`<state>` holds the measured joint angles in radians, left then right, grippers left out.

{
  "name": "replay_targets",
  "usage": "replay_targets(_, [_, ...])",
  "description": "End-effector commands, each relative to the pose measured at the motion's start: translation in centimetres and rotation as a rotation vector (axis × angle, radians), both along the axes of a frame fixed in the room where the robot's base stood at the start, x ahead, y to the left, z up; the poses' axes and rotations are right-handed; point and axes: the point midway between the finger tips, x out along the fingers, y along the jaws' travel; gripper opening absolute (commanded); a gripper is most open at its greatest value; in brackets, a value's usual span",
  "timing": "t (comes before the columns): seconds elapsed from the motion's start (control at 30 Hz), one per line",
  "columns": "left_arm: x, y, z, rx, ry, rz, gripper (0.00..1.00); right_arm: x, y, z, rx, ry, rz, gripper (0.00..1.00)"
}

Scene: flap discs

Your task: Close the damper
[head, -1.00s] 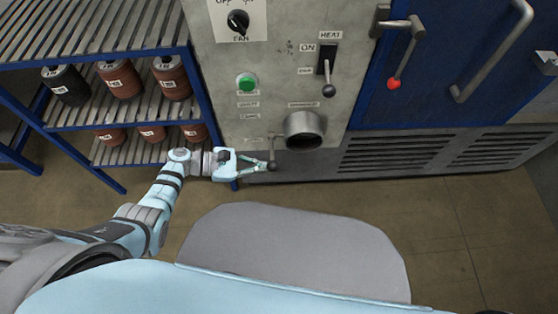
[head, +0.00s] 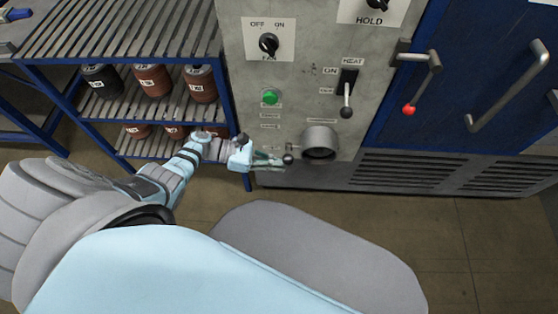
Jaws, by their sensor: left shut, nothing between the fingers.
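The damper is a short round metal pipe stub (head: 320,143) low on the grey control panel. Its lever, with a dark ball knob (head: 288,159), is just left of the stub; the arm of the lever looks short from here. My left gripper (head: 281,160) is shut with nothing between its fingers. Its fingertips are at the left side of the knob, touching it or very close. The small labels near the lever cannot be read. My right gripper is out of view.
A blue-framed slatted rack (head: 130,105) with several labelled canisters stands left of the panel. Above the damper are a green button (head: 271,97), the HEAT lever (head: 347,95) and the FAN knob (head: 268,44). A blue door (head: 470,100) is at right. Floor in front is clear.

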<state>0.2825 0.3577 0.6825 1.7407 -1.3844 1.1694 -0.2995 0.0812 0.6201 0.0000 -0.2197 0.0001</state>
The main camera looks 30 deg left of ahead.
Motion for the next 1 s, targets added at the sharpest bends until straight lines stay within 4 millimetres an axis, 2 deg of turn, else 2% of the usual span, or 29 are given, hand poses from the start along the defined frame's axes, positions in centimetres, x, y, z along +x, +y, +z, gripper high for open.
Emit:
replay_targets(0.33, [0.0, -0.1, -0.4, -0.001, -0.002, 0.0, 0.0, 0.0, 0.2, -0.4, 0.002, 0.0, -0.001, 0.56])
replay_targets(0.47, [-0.1, -0.3, -2.4, -0.001, -0.001, -0.002, 0.0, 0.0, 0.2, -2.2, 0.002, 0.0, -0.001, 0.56])
replay_targets(0.57, [-0.3, -0.6, -4.8, -0.001, -0.001, -0.005, 0.0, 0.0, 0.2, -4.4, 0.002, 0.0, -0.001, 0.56])
replay_targets(0.67, [-1.0, 1.6, -3.5, 0.004, 0.0, -0.004, 0.0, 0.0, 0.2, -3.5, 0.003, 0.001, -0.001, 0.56])
replay_targets(0.8, [-2.1, 4.6, -2.4, 0.003, 0.0, -0.006, 0.0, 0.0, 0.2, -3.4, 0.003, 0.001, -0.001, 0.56])
replay_targets(1.0, [-3.1, 7.5, -1.4, 0.0, -0.001, -0.008, 0.0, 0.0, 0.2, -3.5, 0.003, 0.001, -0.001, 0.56])
